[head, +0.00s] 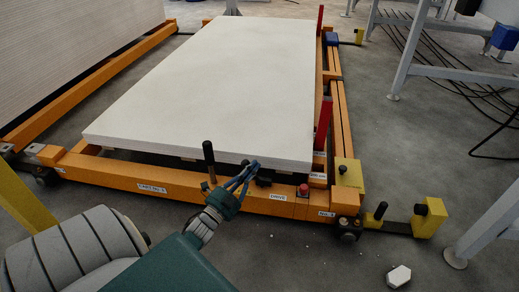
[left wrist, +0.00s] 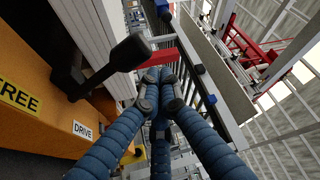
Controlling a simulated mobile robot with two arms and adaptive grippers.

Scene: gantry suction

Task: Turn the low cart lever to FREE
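The orange cart (head: 150,178) carries a large pale board (head: 210,80). A black-handled lever (head: 208,155) stands upright at its front beam, left of my left gripper. In the left wrist view a black lever with a thick knob (left wrist: 128,53) stands out from the orange beam, left of the fingertips. A yellow FREE label (left wrist: 18,96) and a white DRIVE label (left wrist: 83,130) are on the beam; the DRIVE label (head: 278,197) also shows in the head view. My left gripper (head: 254,166) has its blue fingertips drawn together, seemingly empty, beside the beam. My right gripper is not in view.
A red button (head: 303,189) is right of the DRIVE label. A red post (head: 323,124) rises at the cart's right side. Yellow end blocks (head: 430,217) stick out at the front right. Grey table legs (head: 490,228) stand at right.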

